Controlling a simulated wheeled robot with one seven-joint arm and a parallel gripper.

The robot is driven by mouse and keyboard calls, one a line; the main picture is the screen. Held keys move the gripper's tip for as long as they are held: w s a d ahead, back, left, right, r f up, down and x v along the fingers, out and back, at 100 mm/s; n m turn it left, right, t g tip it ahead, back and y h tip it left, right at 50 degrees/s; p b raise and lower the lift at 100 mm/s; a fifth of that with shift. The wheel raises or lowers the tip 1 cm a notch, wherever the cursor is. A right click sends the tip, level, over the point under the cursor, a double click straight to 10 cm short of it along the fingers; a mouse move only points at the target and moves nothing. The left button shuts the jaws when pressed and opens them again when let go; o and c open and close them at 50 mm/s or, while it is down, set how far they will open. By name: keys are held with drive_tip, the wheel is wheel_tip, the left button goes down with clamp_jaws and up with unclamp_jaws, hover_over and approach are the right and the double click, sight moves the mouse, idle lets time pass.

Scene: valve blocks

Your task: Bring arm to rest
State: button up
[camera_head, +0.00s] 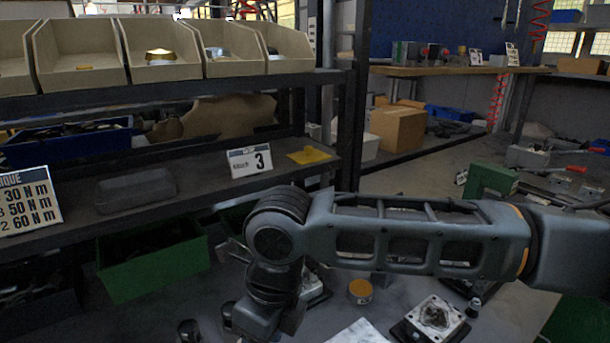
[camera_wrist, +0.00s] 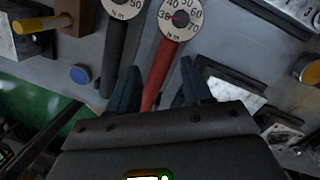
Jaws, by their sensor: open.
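My gripper (camera_wrist: 160,80) is open in the wrist view, with its two dark fingers spread apart. A red-handled dial wrench (camera_wrist: 160,68) shows between and beyond the fingertips; I cannot tell how far below them it lies. My arm (camera_head: 400,235) stretches across the head view from the right edge to the middle, then bends down at the wrist over the bench. The gripper's fingers cannot be made out in the head view.
A dark-handled dial wrench (camera_wrist: 115,55) lies beside the red one. A valve block (camera_head: 436,316) and an orange-topped round tin (camera_head: 360,291) stand on the bench below my arm. A dark shelf rack (camera_head: 200,95) with beige bins (camera_head: 80,62) stands close behind. A green bin (camera_head: 150,262) sits under it.

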drive_tip(key=s+a+y, duration=0.1)
drive_tip(key=a, duration=0.1)
drive_tip(key=s+a+m+y, duration=0.1)
drive_tip(key=s+a, duration=0.1)
drive_tip(key=a, duration=0.1)
drive_tip(key=s+a+m+y, duration=0.1)
drive_tip(key=a, duration=0.2)
drive_tip(key=shift+s+a+r+y, duration=0.1)
drive_tip(key=shift+s+r+y, duration=0.15)
drive_tip(key=shift+s+y, duration=0.05)
drive_tip(key=s+a+r+m+t+y, duration=0.5)
drive_tip(key=a+r+m+y, duration=0.5)
drive_tip(key=m, duration=0.7)
drive_tip(key=s+d+f+m+t+h, duration=0.2)
drive_tip(key=d+f+m+t+h, duration=0.15)
drive_tip(key=d+m, duration=0.5)
drive_tip(key=s+d+f+m+t+h, duration=0.2)
drive_tip(key=d+f+m+t+h, duration=0.15)
drive_tip(key=d+m, duration=0.5)
drive_tip(key=s+d+f+m+t+h, duration=0.2)
drive_tip(key=d+f+m+t+h, duration=0.15)
drive_tip(key=d+m, duration=0.45)
drive_tip(key=s+d+m+h, duration=0.4)
drive_tip(key=s+d+h, duration=0.1)
drive_tip(key=s+d, duration=1.4)
drive_tip(key=shift+d+f+m, duration=0.15)
drive_tip(key=shift+d+m, duration=0.25)
drive_tip(key=shift+d, duration=0.45)
